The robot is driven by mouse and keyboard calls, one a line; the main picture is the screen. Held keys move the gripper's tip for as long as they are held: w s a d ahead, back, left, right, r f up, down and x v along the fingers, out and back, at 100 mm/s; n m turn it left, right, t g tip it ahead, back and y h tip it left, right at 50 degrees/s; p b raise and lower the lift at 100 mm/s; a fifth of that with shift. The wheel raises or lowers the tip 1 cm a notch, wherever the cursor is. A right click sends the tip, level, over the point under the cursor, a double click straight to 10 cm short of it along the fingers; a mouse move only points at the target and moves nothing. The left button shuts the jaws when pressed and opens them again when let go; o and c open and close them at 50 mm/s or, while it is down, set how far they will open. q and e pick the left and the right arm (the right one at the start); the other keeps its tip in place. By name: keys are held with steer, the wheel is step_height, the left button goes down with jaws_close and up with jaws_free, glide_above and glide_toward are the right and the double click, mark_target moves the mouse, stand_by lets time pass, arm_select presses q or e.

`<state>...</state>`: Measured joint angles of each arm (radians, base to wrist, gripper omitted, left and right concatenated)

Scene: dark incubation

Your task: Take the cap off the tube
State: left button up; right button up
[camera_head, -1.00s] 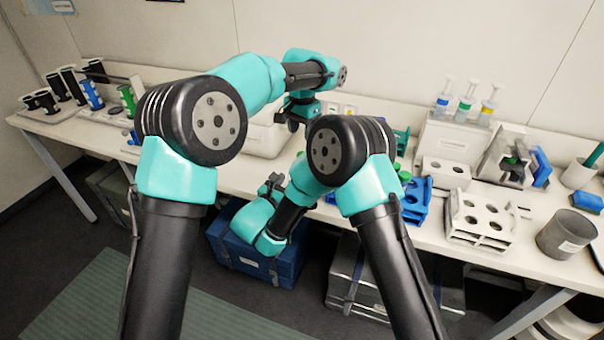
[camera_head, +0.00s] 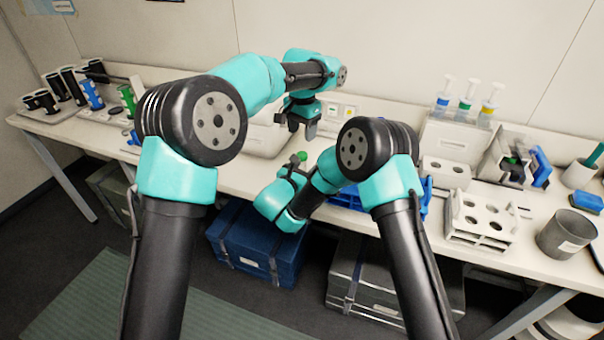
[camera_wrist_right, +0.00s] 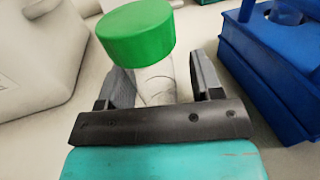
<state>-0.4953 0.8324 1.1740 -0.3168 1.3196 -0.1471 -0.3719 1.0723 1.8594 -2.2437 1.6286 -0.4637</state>
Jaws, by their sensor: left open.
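The tube (camera_wrist_right: 156,82) is pale and stands between the fingers of my right gripper (camera_wrist_right: 160,88) in the right wrist view. Its round green cap (camera_wrist_right: 136,32) is on its top, above the fingers. In the head view the green cap (camera_head: 302,156) shows just above my right gripper (camera_head: 293,172), which is shut on the tube in front of the bench edge. The tube body is mostly hidden there. My left gripper (camera_head: 302,124) is open and empty, pointing down above the bench, above and behind the cap.
A blue rack (camera_wrist_right: 268,80) stands to the right of the tube in the right wrist view. A white box (camera_head: 268,138) lies on the bench near the left gripper. A white rack (camera_head: 482,218) and a grey cup (camera_head: 566,234) stand on the right.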

mark_target(302, 154)
jaws_close()
stand_by(0.3)
arm_select(q)
steer(key=shift+m, duration=0.3)
steer(key=m, duration=1.5)
steer(key=shift+m, duration=0.4)
steer(key=m, duration=0.6)
steer(key=shift+f, duration=4)
